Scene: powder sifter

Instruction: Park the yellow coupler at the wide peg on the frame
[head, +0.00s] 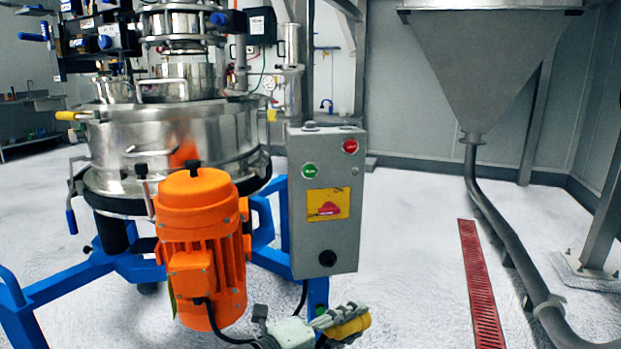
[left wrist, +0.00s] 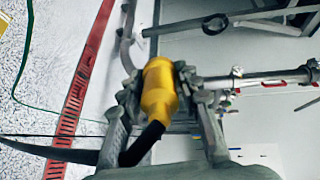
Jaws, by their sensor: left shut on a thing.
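The yellow coupler (head: 350,328) is at the bottom of the head view, in front of and below the grey control box. My left gripper (head: 338,320) is shut on it. In the left wrist view the coupler (left wrist: 160,88) lies between the two fingers of the gripper (left wrist: 168,98), with a black hose-like piece (left wrist: 146,142) at its lower end. The blue frame (head: 125,265) carries the steel sifter (head: 165,140). I cannot make out the wide peg on the frame. My right gripper is not in view.
An orange motor (head: 200,245) and the grey control box (head: 327,200) stand close behind the gripper. A black cable hangs below the motor. A steel hopper (head: 487,65) with a pipe (head: 490,215) is at the right. The floor between box and red grate (head: 480,285) is clear.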

